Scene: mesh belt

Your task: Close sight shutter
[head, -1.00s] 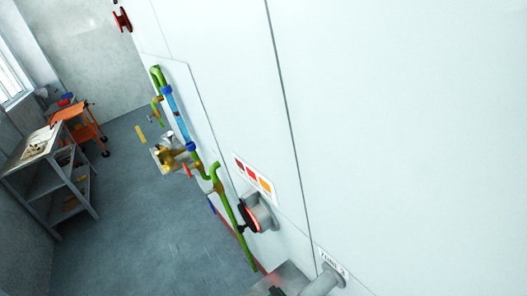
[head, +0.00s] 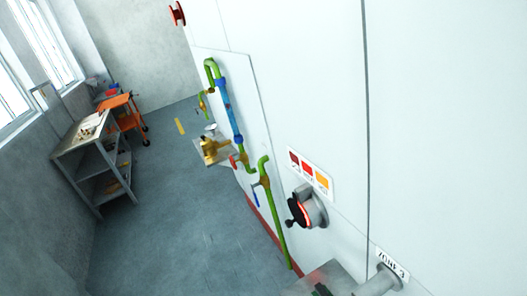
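The likely sight shutter is a round grey fitting (head: 312,209) on the white wall, with a glowing orange-red part and a dark knob on its left side. It sits just below a label with dark red, red and orange squares (head: 311,174). The glow shows, so the opening is at least partly uncovered. My gripper is not visible in the head view.
Green and blue pipes (head: 229,110) with valves run along the wall panel. A grey pipe stub (head: 380,280) juts out by a zone label. A metal workbench (head: 95,160) and an orange cart (head: 128,118) stand at left. The floor (head: 175,220) between is clear.

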